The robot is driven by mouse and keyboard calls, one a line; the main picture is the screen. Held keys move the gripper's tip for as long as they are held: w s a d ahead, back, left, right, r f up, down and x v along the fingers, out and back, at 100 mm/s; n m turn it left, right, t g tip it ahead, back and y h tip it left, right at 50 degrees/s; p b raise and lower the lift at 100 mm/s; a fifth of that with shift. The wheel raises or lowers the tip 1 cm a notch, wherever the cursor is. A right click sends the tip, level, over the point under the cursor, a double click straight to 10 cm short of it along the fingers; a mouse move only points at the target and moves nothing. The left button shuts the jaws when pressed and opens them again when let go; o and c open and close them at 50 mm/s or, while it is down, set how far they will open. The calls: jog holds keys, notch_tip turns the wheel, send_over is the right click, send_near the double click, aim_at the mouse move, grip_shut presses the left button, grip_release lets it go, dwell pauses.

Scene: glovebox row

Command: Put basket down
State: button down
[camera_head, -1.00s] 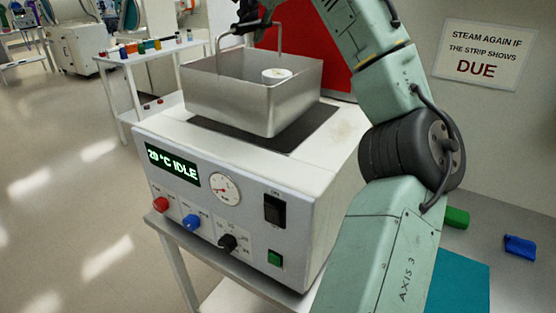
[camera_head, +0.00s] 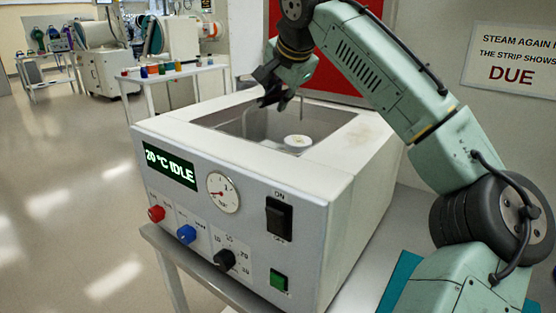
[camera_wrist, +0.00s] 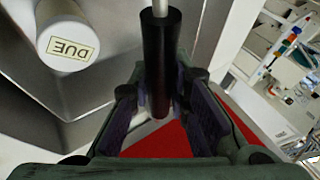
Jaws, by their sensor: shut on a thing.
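The metal basket (camera_head: 262,124) sits down inside the open well of the white sterilizer box (camera_head: 235,150), with its walls mostly below the rim. Whether its bottom rests on the well floor is hidden. My gripper (camera_head: 270,95) is above the well, shut on the basket's handle. In the wrist view the black handle grip (camera_wrist: 161,60) lies between my two fingers (camera_wrist: 160,112). A white round jar (camera_head: 298,142) stands in the basket. In the wrist view the jar (camera_wrist: 68,42) carries a "DUE" label.
The box's front panel shows "20 °C IDLE" on its display (camera_head: 171,166), beside a gauge (camera_head: 223,192) and knobs. A red panel (camera_head: 340,72) stands behind. A wall sign (camera_head: 512,62) is at right. A side table (camera_head: 180,72) with small bottles is at back left.

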notch_tip(320, 180, down, 7)
jog(key=shift+f, duration=0.1)
dwell(0.3)
jog(key=c, duration=1.5)
grip_release()
jog(key=b+v, duration=0.1)
jog(key=v, duration=1.1)
